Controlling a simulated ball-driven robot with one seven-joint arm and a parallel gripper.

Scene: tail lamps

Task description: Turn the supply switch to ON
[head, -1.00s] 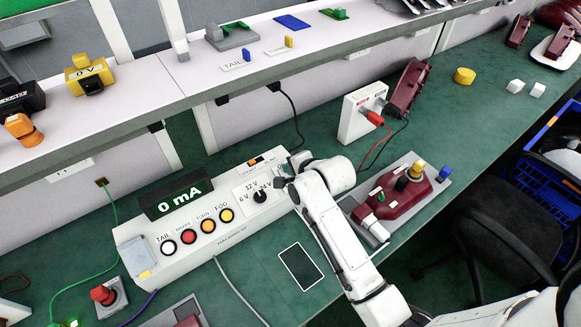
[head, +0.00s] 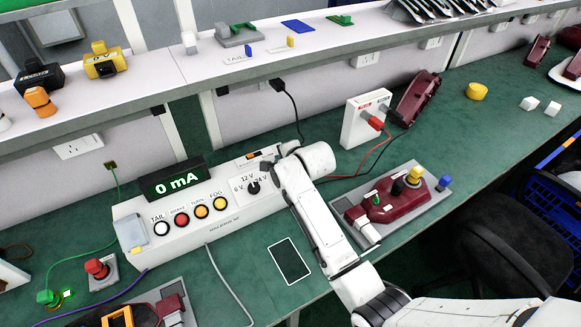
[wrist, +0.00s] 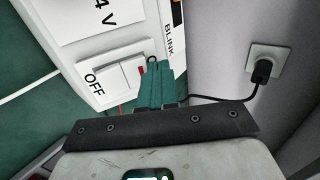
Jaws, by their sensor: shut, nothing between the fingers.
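The supply switch is a white rocker (wrist: 120,77) on the white supply box. It shows in the wrist view with OFF printed at its left end and a red mark at its right edge. My gripper (wrist: 158,66) has its teal fingers closed together with nothing between them. The fingertips are at the right end of the rocker and cover the panel there; I cannot tell whether they touch it. A dark round mark shows just past the tips. In the head view my wrist and arm hide the switch at the right end of the supply box (head: 200,242).
The box carries a 0 mA display (head: 176,182), lamp buttons, a voltage knob (head: 253,187) and an orange blink switch (head: 253,155). A wall socket with a black plug (wrist: 263,68) is at the right. A maroon lamp on a grey fixture (head: 400,202) stands right of my arm.

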